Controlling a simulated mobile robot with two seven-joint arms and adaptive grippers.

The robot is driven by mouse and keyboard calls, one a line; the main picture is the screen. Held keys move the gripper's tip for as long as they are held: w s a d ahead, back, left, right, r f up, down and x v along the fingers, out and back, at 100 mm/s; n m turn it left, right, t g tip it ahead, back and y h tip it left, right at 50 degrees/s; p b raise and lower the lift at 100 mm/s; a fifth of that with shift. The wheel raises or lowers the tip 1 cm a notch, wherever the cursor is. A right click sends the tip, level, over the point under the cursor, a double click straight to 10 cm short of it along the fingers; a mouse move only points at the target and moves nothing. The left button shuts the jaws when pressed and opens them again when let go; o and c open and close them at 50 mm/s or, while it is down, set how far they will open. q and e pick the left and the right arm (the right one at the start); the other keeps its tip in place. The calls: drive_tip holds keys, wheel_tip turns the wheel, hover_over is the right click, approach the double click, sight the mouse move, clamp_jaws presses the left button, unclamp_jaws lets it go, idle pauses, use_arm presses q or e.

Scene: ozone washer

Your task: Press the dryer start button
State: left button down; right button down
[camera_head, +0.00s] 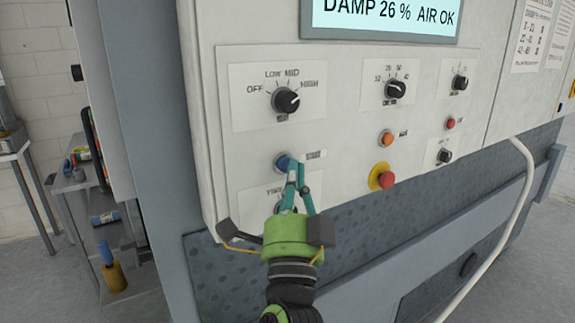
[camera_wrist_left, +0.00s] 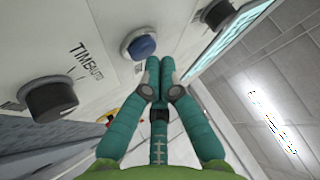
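The start button is a round blue button (camera_head: 283,161) on the pale control panel, with a label reading START to its right. In the left wrist view the blue button (camera_wrist_left: 142,46) sits just beyond and left of the fingertips. My left gripper (camera_head: 297,162) has teal fingers whose tips are together and empty. In the wrist view the fingertips (camera_wrist_left: 160,62) appear close to the button, but I cannot tell whether they touch it. The fingers partly cover the panel around the button and the lower knob in the head view. My right gripper is not in view.
A black mode knob (camera_head: 286,100) is above the button, and a timer knob (camera_wrist_left: 52,98) lies below it. Further right are an orange button (camera_head: 386,139), a red button on a yellow ring (camera_head: 385,178) and more knobs. A white hose (camera_head: 522,190) runs down at right.

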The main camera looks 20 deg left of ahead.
use_arm(q)
drive_tip(key=shift+w+a, duration=0.3)
drive_tip(key=shift+a, duration=0.05)
idle(0.6)
drive_tip(key=shift+s+d, duration=0.6)
drive_tip(key=shift+d, duration=0.1)
drive_tip(key=shift+s+d+b, duration=0.4)
drive_tip(key=shift+s+d, duration=0.4)
drive_tip(key=shift+d, duration=0.2)
drive_tip(key=shift+s+d+b, duration=0.35)
drive_tip(key=shift+s+d, duration=0.4)
drive_tip(key=shift+d, duration=0.2)
drive_tip(key=shift+f, duration=0.1)
